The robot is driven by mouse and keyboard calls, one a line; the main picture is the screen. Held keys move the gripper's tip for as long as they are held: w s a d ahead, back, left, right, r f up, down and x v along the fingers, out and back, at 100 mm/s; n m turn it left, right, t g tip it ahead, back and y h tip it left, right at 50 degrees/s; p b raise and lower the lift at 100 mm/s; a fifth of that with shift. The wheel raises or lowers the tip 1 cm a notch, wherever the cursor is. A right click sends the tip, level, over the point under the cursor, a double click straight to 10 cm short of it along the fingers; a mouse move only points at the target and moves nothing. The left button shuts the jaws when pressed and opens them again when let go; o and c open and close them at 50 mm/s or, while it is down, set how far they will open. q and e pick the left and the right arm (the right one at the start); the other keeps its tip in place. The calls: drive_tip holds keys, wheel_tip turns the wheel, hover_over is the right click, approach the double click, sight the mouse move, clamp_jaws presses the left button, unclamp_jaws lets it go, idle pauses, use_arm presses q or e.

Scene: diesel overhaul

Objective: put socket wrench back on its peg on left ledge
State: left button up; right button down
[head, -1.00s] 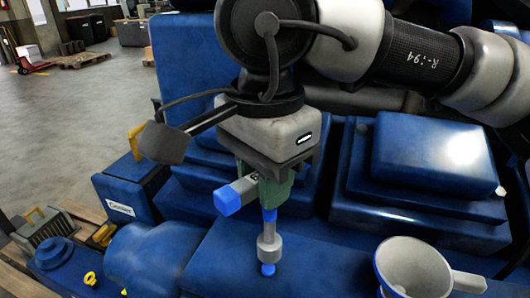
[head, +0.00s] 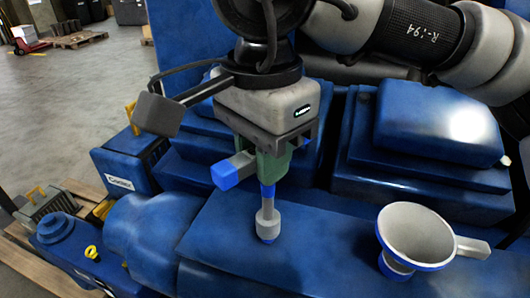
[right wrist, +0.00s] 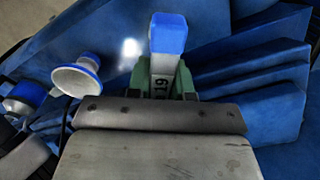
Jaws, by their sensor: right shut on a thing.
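The socket wrench (head: 232,167) is held in my right gripper (head: 273,163). Its grey bar with a blue end sticks out to the left from between the green fingers. In the right wrist view the bar (right wrist: 162,72) is marked 19 and lies between both fingers. Straight below the fingers is a blue shaft with a grey, blue-tipped cylinder (head: 267,220), upright over the blue ledge (head: 325,235). I cannot tell whether its tip touches the ledge, or whether a peg is there. My left gripper is not in view.
A grey funnel (head: 415,236) with a blue base stands on the ledge to the right; it also shows in the right wrist view (right wrist: 76,77). Stepped blue engine blocks (head: 430,130) rise behind. A rounded blue housing (head: 150,235) lies left. The ledge between wrench and funnel is clear.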

drive_tip(key=shift+f+b, duration=0.9)
drive_tip(key=c, duration=0.9)
unclamp_jaws()
drive_tip(key=shift+o, duration=0.3)
drive_tip(key=o, duration=0.5)
